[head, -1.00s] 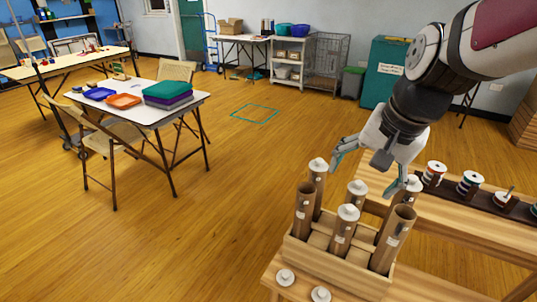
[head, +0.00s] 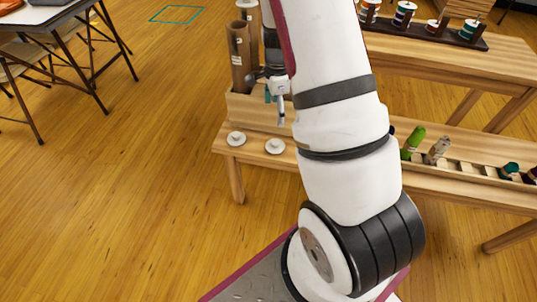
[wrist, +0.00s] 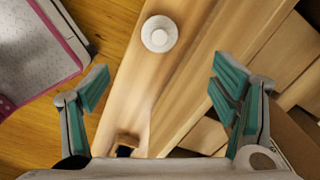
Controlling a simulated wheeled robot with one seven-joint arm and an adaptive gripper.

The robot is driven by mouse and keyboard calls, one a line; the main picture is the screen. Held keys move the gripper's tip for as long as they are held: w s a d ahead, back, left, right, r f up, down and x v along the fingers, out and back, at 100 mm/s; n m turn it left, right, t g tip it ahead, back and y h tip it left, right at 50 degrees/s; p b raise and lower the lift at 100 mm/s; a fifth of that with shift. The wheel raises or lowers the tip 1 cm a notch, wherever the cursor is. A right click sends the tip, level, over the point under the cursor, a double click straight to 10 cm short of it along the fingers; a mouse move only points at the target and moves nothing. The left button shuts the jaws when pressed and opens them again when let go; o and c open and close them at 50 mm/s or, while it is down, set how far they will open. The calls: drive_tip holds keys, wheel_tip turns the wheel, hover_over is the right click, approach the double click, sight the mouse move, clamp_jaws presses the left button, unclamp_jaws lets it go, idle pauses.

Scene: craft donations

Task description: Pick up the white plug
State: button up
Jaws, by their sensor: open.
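Two white plugs lie on the front ledge of the wooden bench in the head view, one on the left (head: 236,138) and one on the right (head: 275,146). Each is a round disc with a small raised knob. My gripper (head: 275,98) is low beside the wooden crate (head: 245,108), partly hidden by my arm. In the wrist view my gripper (wrist: 160,88) is open and empty. One white plug (wrist: 159,34) lies on the ledge beyond the fingertips, roughly centred between them and untouched. I cannot tell which of the two it is.
Brown cardboard tubes (head: 239,58) stand upright in the crate close to my gripper. Spools (head: 403,14) sit on the rear bench. Green and tan pieces (head: 413,140) stand in a rack at the right. Open floor lies left of the bench.

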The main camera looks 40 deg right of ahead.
sight(275, 142)
wheel_tip(275, 142, down, 16)
drive_tip(key=b, duration=0.5)
drive_tip(key=shift+r, duration=0.15)
drive_tip(key=c, duration=0.9)
